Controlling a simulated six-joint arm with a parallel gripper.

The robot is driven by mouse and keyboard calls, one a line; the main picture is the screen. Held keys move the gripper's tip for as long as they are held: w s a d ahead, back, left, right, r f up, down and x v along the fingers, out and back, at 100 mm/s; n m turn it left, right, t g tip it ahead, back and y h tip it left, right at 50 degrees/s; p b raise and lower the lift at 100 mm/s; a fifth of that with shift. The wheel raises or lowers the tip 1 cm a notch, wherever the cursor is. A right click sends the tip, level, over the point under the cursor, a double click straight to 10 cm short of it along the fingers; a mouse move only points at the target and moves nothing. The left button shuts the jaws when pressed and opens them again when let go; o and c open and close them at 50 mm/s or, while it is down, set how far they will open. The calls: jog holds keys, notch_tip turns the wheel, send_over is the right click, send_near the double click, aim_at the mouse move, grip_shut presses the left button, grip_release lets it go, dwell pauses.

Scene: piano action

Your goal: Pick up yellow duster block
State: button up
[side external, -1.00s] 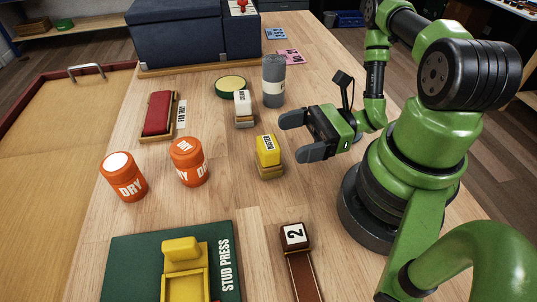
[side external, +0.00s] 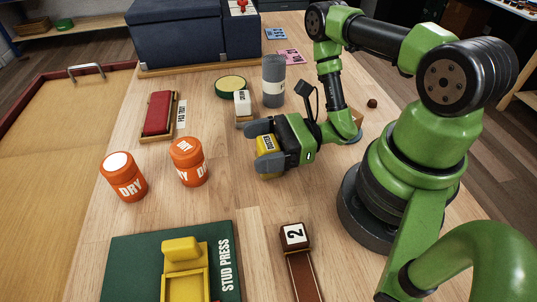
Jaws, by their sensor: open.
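The yellow duster block (side external: 266,145) stands on the wooden table near the middle of the side external view. My gripper (side external: 261,145) is open, with one dark grey finger on the far side of the block and one on the near side. The block's yellow upper part shows between the fingers. Whether either finger touches the block I cannot tell.
A white-topped block (side external: 243,105) and a grey cylinder (side external: 273,82) stand just behind my gripper. Two orange DRY jars (side external: 123,178) (side external: 188,163) are to the left. A green stud press board (side external: 130,262) and a brown strap numbered 2 (side external: 295,238) lie in front.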

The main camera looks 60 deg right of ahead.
jog(key=shift+w+a, duration=0.1)
jog(key=c, duration=1.1)
jog(key=shift+o, duration=0.2)
